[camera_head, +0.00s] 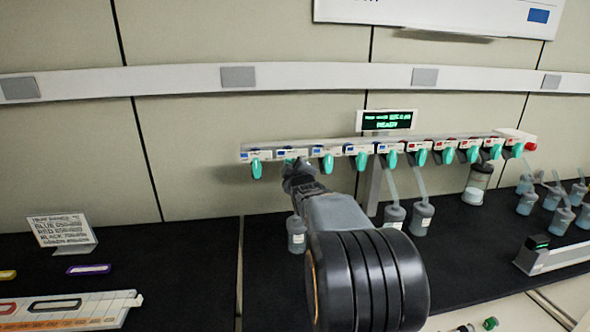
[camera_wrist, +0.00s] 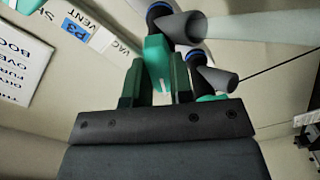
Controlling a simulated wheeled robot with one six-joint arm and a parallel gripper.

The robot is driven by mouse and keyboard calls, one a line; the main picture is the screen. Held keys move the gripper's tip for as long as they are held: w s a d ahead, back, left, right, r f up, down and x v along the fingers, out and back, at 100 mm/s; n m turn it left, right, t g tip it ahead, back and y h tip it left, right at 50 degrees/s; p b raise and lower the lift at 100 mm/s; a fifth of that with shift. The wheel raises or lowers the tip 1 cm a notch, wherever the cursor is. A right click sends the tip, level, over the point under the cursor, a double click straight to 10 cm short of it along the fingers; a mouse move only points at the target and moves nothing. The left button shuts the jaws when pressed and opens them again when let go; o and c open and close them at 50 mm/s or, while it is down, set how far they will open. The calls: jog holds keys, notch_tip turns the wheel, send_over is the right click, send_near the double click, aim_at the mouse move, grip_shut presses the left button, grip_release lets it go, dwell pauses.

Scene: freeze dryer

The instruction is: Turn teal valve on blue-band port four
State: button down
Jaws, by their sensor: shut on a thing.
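A row of teal valve handles hangs from a white port manifold (camera_head: 338,151) on the back wall. The ports at the left carry blue bands, those at the right red. My gripper (camera_head: 299,168) is at the second port from the left and hides much of its handle. In the wrist view, my gripper (camera_wrist: 157,80) is shut on a teal valve handle (camera_wrist: 157,58), with one finger on each side. I cannot read port numbers in the head view.
A neighbouring teal handle (camera_head: 328,163) hangs close by on the right. A flask (camera_head: 297,234) stands below my gripper, and more flasks (camera_head: 422,217) stand further right. A lit display (camera_head: 387,121) sits above the manifold. The black bench (camera_head: 190,280) at left is partly clear.

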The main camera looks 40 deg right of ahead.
jog(key=shift+f, duration=0.1)
jog(key=shift+f+m+b, duration=0.1)
jog(key=shift+m+b, duration=1)
jog(key=m+b, duration=0.1)
jog(key=m, duration=0.1)
jog(key=shift+m, duration=0.3)
jog(key=m+b, duration=0.1)
jog(key=m, duration=0.2)
jog(key=shift+a, duration=0.1)
jog(key=shift+w+m, duration=0.1)
jog(key=shift+m, duration=1.7)
jog(key=c, duration=1)
grip_release()
